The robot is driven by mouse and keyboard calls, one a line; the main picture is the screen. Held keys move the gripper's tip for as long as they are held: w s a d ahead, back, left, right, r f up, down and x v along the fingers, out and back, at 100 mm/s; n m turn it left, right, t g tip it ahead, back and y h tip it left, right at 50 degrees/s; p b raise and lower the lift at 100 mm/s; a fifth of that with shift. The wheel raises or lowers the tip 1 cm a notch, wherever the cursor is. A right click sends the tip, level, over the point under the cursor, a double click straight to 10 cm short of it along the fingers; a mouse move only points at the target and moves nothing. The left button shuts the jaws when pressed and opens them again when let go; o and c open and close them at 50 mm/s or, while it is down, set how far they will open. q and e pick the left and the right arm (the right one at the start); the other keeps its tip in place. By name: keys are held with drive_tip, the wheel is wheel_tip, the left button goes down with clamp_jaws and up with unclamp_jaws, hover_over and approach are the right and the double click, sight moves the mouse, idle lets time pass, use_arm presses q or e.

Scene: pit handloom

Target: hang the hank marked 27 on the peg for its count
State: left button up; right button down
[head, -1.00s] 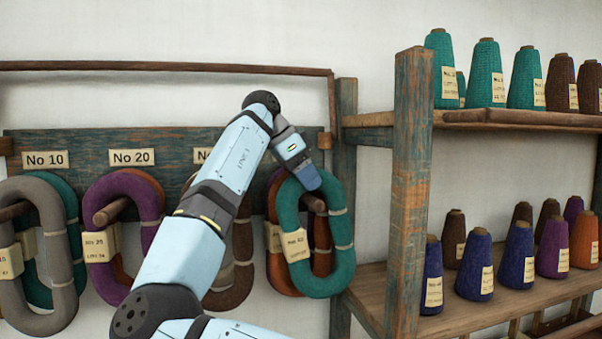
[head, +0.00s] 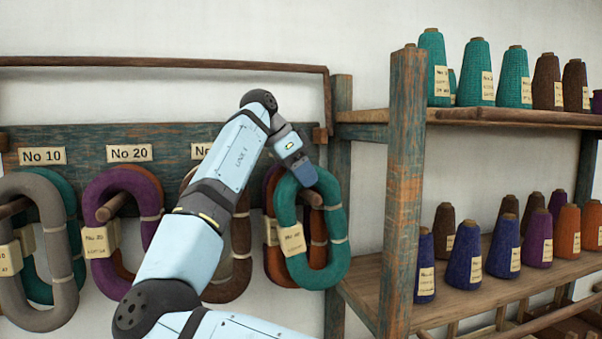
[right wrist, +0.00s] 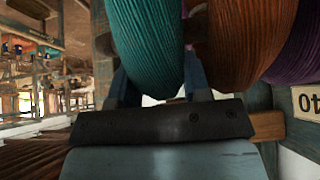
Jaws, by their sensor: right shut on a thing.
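My right gripper (head: 306,176) is shut on the top of a teal hank (head: 338,240), and its two fingers (right wrist: 158,82) straddle the yarn in the right wrist view. The hank hangs upright as a loop with a cream tag (head: 292,239), whose number is too small to read. It overlaps a brown-orange and purple pair of hanks (head: 271,262) on the rightmost peg (head: 313,198). The peg's end shows through the teal loop; I cannot tell whether the loop is around it. My left gripper is out of view.
The peg board (head: 88,142) has plates No 10 (head: 42,156) and No 20 (head: 130,153); my arm mostly covers the third. A plate ending in 40 (right wrist: 308,103) shows in the right wrist view. A shelf post (head: 404,200) stands close right, with yarn cones behind.

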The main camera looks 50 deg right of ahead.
drive_tip(key=shift+f, duration=0.45)
drive_tip(key=c, duration=0.9)
unclamp_jaws()
drive_tip(key=o, duration=0.4)
drive_tip(key=shift+s+d, duration=0.1)
drive_tip(key=shift+d, duration=0.1)
drive_tip(key=shift+r, duration=0.1)
drive_tip(key=shift+d, duration=0.1)
drive_tip(key=shift+w+r, duration=0.2)
drive_tip(key=shift+r, duration=0.05)
drive_tip(key=v, duration=1.3)
drive_tip(key=shift+w+r, duration=0.1)
drive_tip(key=shift+r, duration=0.1)
